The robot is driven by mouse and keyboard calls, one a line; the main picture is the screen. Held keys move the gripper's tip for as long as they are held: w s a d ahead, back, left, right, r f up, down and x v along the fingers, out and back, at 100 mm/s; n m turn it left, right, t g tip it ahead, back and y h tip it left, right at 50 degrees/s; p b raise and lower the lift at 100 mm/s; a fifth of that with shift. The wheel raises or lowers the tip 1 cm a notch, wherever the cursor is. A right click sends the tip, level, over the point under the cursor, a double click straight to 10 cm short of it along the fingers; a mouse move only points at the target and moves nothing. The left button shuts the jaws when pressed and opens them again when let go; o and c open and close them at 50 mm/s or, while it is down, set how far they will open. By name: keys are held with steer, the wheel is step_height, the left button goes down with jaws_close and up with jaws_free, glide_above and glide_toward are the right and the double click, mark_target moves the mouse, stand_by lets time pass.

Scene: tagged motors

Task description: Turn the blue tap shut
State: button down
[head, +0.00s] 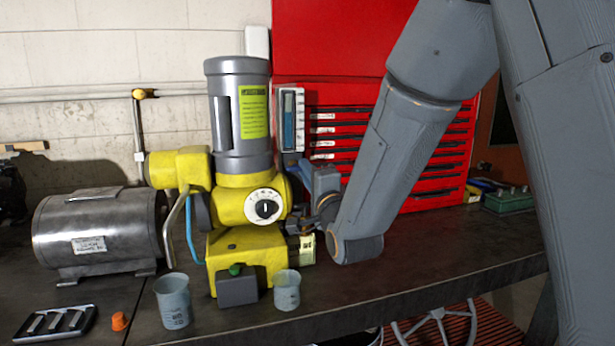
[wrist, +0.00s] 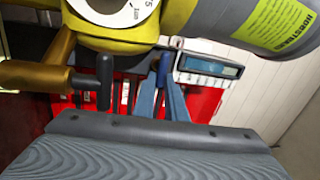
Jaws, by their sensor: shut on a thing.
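The blue tap (wrist: 163,68) shows in the wrist view as a short, dark blue handle below the yellow pump body. My gripper (wrist: 162,88) has its two grey-blue fingers on either side of this handle and is shut on it. In the head view my gripper (head: 303,213) reaches from the right to the right side of the yellow pump (head: 237,205), close to its white dial. The tap handle cannot be made out there, as my gripper and the pump crowd that spot. How far the tap is turned cannot be told.
A grey motor (head: 98,232) stands at the left. Two grey cups, one (head: 173,303) left and one (head: 287,291) right, stand before the pump. An orange cap (head: 119,321) and a black tray (head: 56,323) lie at front left. A red tool cabinet (head: 335,45) stands behind.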

steer(key=shift+a+m, duration=0.15)
steer(key=shift+m, duration=0.45)
steer(key=c, duration=1.8)
jaws_free()
steer(key=shift+s, duration=0.1)
steer(key=b+v, duration=0.2)
steer(key=v, duration=0.5)
steer(key=shift+s+f, duration=0.15)
steer(key=shift+s, duration=0.15)
